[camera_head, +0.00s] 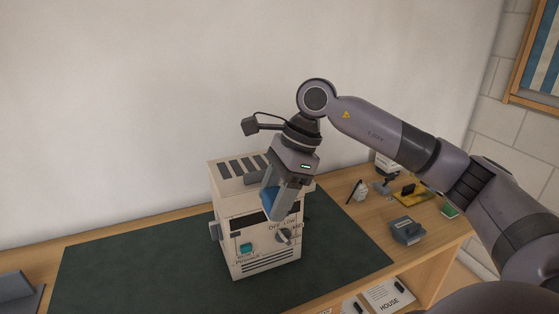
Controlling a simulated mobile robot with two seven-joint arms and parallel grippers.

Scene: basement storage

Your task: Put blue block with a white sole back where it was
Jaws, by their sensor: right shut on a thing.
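My right gripper (282,208) reaches down from the right and is shut on a blue block (268,200). Only part of the block shows beside the fingers, and its white sole cannot be made out. The gripper and block are in front of the upper front of a cream box-shaped machine (262,262). I cannot tell whether the block touches the machine. My left gripper is out of view.
The machine, with dark top slots and a teal button (246,249), stands on a dark green mat (130,270). A grey-blue device (407,230), a yellow item (410,195) and small items crowd the right. The mat's left side is clear.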

